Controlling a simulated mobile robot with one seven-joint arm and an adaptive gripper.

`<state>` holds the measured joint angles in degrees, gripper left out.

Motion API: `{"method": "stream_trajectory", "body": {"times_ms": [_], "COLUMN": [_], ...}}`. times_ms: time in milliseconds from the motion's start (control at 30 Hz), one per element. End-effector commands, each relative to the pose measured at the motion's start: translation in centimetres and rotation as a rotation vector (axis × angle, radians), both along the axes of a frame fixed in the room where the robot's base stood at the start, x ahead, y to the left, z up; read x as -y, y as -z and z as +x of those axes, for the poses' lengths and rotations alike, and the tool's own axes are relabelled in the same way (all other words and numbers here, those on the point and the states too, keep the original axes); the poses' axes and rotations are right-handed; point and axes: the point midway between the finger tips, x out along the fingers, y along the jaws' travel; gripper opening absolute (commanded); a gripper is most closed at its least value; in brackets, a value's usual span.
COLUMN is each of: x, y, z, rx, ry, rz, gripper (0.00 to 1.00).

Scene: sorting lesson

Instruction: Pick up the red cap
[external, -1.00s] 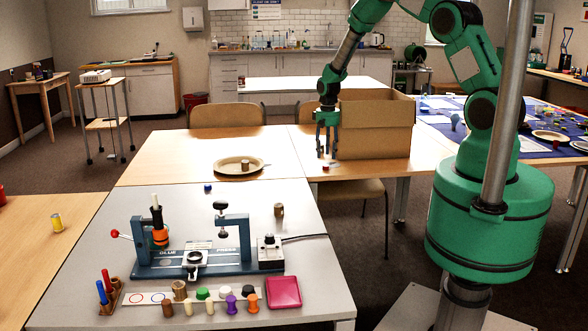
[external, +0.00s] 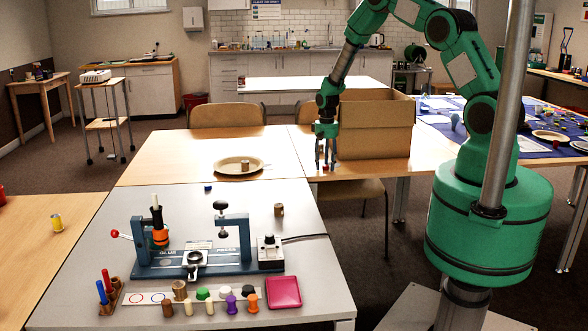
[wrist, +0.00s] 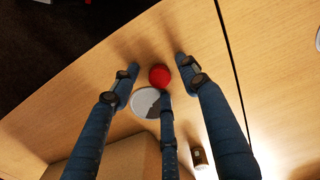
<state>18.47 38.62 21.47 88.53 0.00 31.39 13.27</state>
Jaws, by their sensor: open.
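The red cap (wrist: 160,76) is a small round thing on the light wood table. In the wrist view it lies between the spread dark blue fingers of my gripper (wrist: 157,70), with a gap at the left and right fingers. The lower middle finger is very close to it; I cannot tell if they touch. In the external view my gripper (external: 325,165) points down at the table's front edge, left of the cardboard box, and its fingers mostly hide the cap. My gripper is open and empty.
A white disc (wrist: 144,102) lies beside the cap, partly behind the middle finger. The open cardboard box (external: 375,130) stands close on the right. A plate (external: 229,169) with a small tan piece is to the left. A grey table (external: 296,225) with a press stands nearer.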

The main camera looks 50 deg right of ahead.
Motion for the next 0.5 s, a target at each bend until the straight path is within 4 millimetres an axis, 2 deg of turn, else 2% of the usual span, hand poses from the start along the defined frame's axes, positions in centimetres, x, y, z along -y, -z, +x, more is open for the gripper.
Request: {"method": "stream_trajectory", "body": {"times_ms": [467,500], "x": [0.00,0.00], "y": [-0.04,-0.04], "z": [0.01,0.01], "rx": [0.000,0.000], "ry": [0.000,0.000], "rz": [0.000,0.000], "gripper": [0.45,0.41]}}
